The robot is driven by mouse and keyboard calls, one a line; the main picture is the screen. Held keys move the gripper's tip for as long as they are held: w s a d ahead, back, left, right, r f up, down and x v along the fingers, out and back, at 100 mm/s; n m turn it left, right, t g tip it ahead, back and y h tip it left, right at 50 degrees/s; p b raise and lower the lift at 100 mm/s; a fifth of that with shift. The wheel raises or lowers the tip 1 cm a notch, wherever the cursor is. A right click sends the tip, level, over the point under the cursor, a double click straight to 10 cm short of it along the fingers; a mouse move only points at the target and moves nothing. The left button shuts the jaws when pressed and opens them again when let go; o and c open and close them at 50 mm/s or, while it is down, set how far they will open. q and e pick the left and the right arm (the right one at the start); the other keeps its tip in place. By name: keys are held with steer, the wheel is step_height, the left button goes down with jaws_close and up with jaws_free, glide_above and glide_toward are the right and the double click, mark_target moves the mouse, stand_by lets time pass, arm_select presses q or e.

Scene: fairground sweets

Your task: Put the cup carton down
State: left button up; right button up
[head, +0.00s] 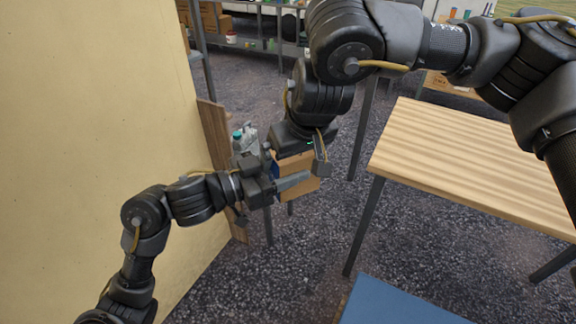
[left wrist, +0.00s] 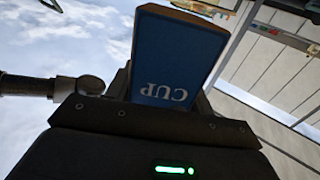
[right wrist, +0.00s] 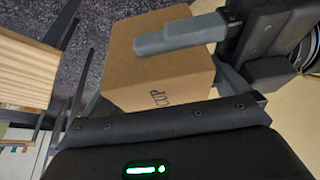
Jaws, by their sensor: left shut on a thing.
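The cup carton (head: 301,178) is a brown cardboard box with one blue side, held in the air between my two grippers. My left gripper (head: 285,184) is shut on it. In the left wrist view the blue side (left wrist: 178,60) with the word CUP fills the space between the fingers. My right gripper (head: 300,160) comes from above, with its fingers on either side of the carton, apparently open. In the right wrist view the brown carton (right wrist: 155,65) shows CUP lettering, and a left finger lies across it. Whether the right fingers touch it is unclear.
A striped wooden table (head: 480,155) stands at the right, its top clear where visible. A blue surface (head: 395,303) is at the bottom. A pale yellow wall panel (head: 90,110) rises at the left. A grey bottle with a teal cap (head: 243,140) stands behind my left gripper.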

steer(key=shift+r, duration=0.1)
steer(key=v, duration=1.1)
steer(key=shift+s+r, duration=0.2)
steer(key=shift+r, duration=0.15)
